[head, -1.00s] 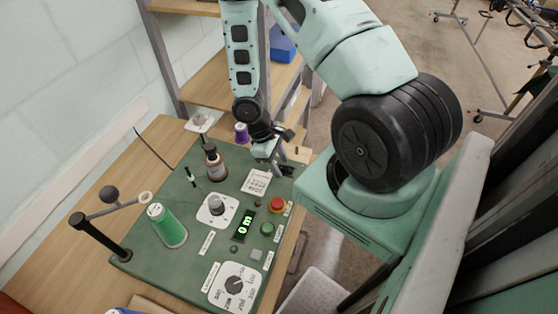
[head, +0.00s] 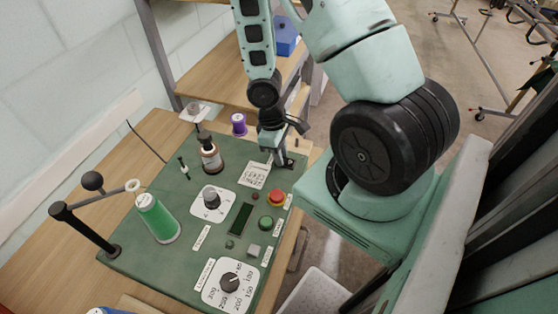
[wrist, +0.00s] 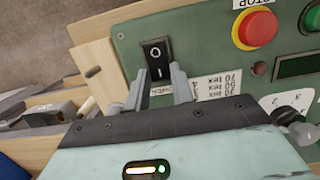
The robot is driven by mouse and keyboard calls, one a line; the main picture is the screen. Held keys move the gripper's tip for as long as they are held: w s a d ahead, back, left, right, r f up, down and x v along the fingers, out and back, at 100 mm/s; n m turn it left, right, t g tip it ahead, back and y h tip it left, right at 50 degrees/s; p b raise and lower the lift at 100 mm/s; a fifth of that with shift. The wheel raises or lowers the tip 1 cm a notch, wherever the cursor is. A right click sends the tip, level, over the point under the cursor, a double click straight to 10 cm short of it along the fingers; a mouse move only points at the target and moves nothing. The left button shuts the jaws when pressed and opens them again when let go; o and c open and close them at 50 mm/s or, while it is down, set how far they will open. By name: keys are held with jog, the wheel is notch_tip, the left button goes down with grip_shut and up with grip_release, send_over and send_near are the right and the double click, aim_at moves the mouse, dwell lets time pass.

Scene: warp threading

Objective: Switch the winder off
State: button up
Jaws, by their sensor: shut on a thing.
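The winder is a green panel (head: 150,262) on the wooden bench. Its black rocker switch (wrist: 157,58), marked O and I, is in the wrist view near the panel's end. My gripper (wrist: 158,78) has one finger on each side of the rocker's I end and is shut on it. In the head view my gripper (head: 282,163) reaches down to the panel's far right corner, and the fingers and wrist hide most of the switch. The winder's display (head: 241,218) is dark; it is also dark in the wrist view (wrist: 299,66). Which rocker end is pressed in is unclear.
A red stop button (head: 277,197), a green button (head: 266,223) and a dial (head: 229,283) are on the panel. Wooden shelves (head: 205,75) are behind.

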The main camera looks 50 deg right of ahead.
jog(key=shift+s+t+b, duration=0.1)
jog(key=shift+t+b, duration=0.2)
jog(key=shift+b, duration=0.2)
jog(key=o, duration=1)
jog(key=shift+r, duration=0.1)
jog(key=r+p, duration=0.2)
jog(key=r, duration=0.3)
jog(key=w+r+p, duration=0.1)
jog(key=r+p, duration=0.1)
jog(key=r, duration=0.4)
jog(key=r+p, duration=0.2)
jog(key=r, duration=0.4)
jog(key=shift+w+a+r, duration=0.15)
jog(key=shift+w+a, duration=0.1)
